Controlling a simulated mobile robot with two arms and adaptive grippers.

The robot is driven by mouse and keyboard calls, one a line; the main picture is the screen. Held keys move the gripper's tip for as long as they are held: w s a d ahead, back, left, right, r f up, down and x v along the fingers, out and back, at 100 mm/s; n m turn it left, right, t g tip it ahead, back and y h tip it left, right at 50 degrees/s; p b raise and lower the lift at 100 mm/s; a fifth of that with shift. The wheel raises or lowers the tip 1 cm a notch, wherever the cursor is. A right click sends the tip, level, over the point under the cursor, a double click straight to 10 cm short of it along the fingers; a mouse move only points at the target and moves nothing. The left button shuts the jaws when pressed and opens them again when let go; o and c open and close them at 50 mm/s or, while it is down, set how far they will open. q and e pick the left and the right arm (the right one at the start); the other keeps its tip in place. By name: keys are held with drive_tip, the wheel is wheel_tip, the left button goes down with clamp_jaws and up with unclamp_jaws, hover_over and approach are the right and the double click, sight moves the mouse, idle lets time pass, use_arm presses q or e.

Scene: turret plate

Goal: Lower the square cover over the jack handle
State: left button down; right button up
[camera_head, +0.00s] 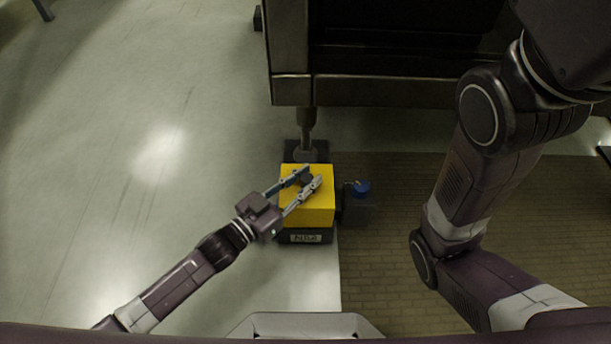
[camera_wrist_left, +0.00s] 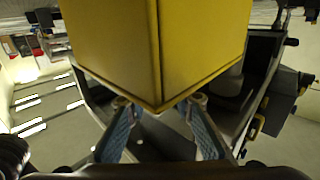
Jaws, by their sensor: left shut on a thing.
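A square yellow cover (camera_head: 307,212) sits over a dark labelled base in the head view. Its yellow side faces and lower corner fill the top of the left wrist view (camera_wrist_left: 155,50). My left gripper (camera_head: 308,181) reaches in from the lower left, its fingers over the cover's top around a small dark knob (camera_head: 306,180). It is shut on the cover by this knob. In the left wrist view the gripper's blue fingers (camera_wrist_left: 162,104) lie either side of the cover's near corner. I cannot make out the jack handle; whether the cover rests or hangs is unclear.
The dark base (camera_head: 306,238) bears a white label. A blue knob on a dark box (camera_head: 361,187) stands close at right. A metal post (camera_head: 308,120) under a large dark frame (camera_head: 360,90) stands just behind. Open pale floor (camera_head: 130,130) lies left.

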use_arm(q)
drive_tip(key=shift+s, duration=0.1)
drive_tip(key=c, duration=1.6)
unclamp_jaws()
drive_tip(key=shift+a, duration=0.1)
drive_tip(key=shift+f, duration=0.15)
